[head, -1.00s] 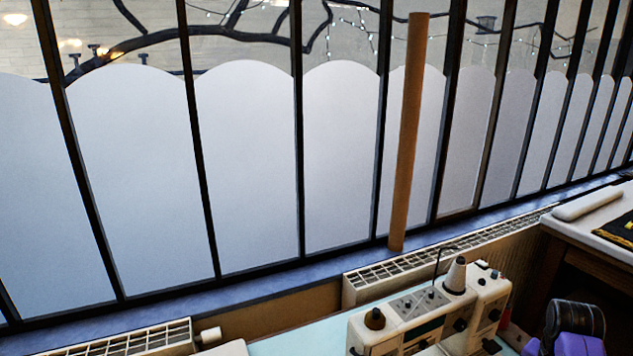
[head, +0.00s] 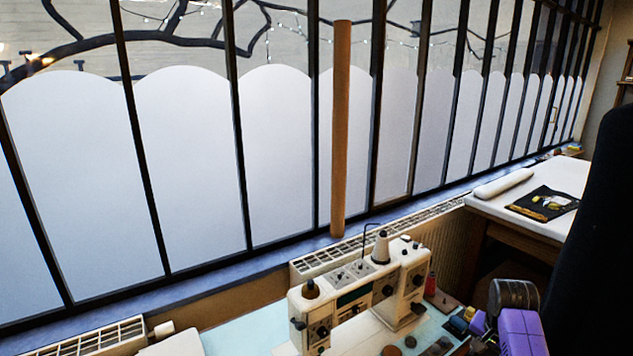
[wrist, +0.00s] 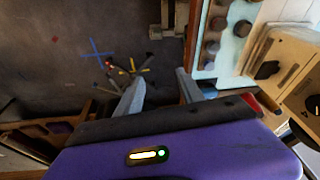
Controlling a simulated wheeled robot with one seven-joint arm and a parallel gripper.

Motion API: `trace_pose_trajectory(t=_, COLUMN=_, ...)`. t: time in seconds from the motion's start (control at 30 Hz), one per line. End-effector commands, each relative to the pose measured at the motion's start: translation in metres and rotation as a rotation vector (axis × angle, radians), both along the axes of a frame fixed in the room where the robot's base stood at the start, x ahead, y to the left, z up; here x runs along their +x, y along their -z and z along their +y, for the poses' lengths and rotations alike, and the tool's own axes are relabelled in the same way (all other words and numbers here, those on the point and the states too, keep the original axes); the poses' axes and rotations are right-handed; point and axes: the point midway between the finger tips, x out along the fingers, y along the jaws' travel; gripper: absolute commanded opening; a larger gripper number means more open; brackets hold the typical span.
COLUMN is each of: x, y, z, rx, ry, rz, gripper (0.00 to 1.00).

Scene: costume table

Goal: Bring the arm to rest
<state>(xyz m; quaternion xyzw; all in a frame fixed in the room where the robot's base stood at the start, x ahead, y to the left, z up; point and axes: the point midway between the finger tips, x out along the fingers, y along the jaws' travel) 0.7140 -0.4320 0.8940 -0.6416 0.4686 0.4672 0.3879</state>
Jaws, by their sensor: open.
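My gripper (wrist: 158,88) shows in the wrist view with its two grey fingers apart and nothing between them. Beyond the fingers is dark floor, with the edge of the light blue worktable just to the right. In the head view, the purple part of my arm (head: 522,332) is at the lower right, beside the table. I cannot make out the fingers there.
A cream sewing machine (head: 362,292) stands on the light blue table (head: 235,335), near my arm. A cardboard tube (head: 341,130) leans upright by the window. A white-topped table (head: 545,178) with a dark cloth (head: 541,203) stands at the back right.

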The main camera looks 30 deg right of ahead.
Motion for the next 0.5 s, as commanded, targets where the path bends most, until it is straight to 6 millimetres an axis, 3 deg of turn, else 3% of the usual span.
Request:
trace_pose_trajectory(t=0.3, x=0.038, y=-0.037, z=-0.031, rx=-0.218, ry=-0.102, rz=-0.182, gripper=0.45)
trace_pose_trajectory(t=0.4, x=0.049, y=-0.043, z=-0.029, rx=-0.300, ry=-0.149, rz=-0.248, gripper=0.45)
trace_pose_trajectory(t=0.5, x=0.060, y=-0.047, z=-0.014, rx=-0.394, ry=-0.214, rz=-0.322, gripper=0.45)
